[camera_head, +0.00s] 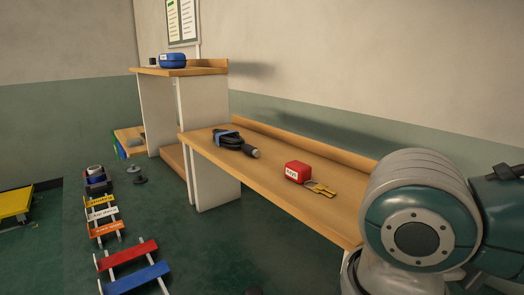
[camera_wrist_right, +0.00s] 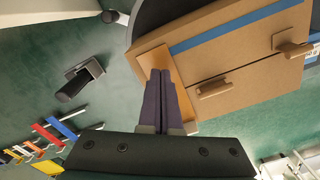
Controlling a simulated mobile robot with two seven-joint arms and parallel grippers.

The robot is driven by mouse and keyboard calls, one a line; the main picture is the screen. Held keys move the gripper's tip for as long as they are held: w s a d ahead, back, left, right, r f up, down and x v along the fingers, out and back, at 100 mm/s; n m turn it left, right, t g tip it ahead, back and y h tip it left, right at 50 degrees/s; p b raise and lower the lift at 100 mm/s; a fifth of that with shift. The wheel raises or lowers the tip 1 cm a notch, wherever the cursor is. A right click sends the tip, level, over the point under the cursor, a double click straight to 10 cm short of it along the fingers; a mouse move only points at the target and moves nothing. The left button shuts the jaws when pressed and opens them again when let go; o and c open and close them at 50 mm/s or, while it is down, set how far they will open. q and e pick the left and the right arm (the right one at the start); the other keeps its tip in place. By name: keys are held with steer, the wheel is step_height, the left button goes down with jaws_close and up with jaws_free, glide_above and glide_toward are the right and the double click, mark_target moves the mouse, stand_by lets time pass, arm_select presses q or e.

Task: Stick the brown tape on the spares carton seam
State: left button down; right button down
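In the right wrist view a brown carton (camera_wrist_right: 235,60) fills the upper right, seen at a tilt, with a blue strip (camera_wrist_right: 240,27) across its face. I cannot read a label that marks it as the spares carton. Two small brown raised pieces, one near the middle (camera_wrist_right: 212,88) and one at the right (camera_wrist_right: 291,46), are on its face. My right gripper (camera_wrist_right: 160,76) has its two purple fingers together, in front of the carton's lighter left side; whether they touch it I cannot tell. No brown tape can be made out with certainty. My left gripper is in neither view.
A higher shelf (camera_head: 190,71) carries a blue case (camera_head: 172,60). Coloured racks (camera_head: 130,265) stand at lower left.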

steer(key=shift+f+b, duration=0.35)
steer(key=shift+f, duration=0.3)
stand_by(0.9)
stand_by(0.4)
step_height(320, 180, up, 6)
steer(key=p, duration=0.7)
steer(key=shift+r+p, duration=0.1)
steer(key=shift+p, duration=0.2)
steer(key=shift+a, duration=0.1)
